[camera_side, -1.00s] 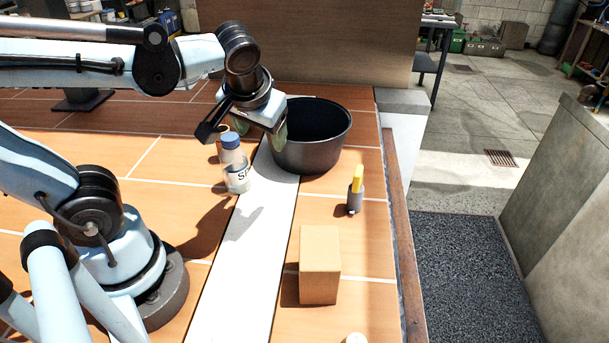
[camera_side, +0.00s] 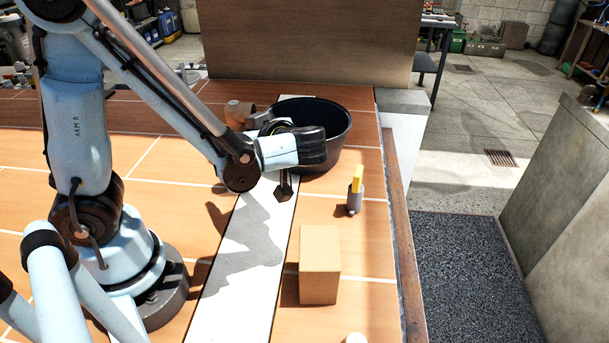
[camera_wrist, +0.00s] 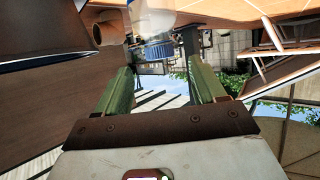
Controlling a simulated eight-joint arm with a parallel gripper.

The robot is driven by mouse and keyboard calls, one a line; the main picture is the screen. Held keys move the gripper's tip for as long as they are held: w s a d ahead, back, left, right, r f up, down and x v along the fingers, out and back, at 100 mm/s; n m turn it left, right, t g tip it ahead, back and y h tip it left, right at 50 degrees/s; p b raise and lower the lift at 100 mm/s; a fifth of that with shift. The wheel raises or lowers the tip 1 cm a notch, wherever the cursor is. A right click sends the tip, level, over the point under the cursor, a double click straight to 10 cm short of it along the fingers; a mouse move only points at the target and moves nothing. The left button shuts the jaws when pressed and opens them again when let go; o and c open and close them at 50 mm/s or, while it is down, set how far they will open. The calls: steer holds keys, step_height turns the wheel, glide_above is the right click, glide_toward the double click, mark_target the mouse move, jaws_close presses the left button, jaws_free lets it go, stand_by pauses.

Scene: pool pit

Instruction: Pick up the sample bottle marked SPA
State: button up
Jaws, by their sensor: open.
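The sample bottle (camera_wrist: 155,16) shows upside down at the top of the wrist view, with a pale body and a ribbed blue cap (camera_wrist: 157,50). Its marking cannot be read there. My gripper (camera_wrist: 158,72) is open, with its two green fingers apart and nothing visibly held. The cap appears ahead of and between the fingers, but contact or distance cannot be told. In the side view my arm hides the bottle and the fingers; the wrist is bent in front of the black tub.
The black tub (camera_side: 337,128) stands behind my wrist, with a brown cup-like object (camera_side: 238,113) to its left. A yellow-topped grey bottle (camera_side: 355,190) and a cardboard box (camera_side: 320,265) stand right of the white strip (camera_side: 228,290).

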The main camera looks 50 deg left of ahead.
steer(key=x, duration=0.7)
steer(key=shift+a+f, duration=0.1)
steer(key=shift+a, duration=0.1)
jaws_close()
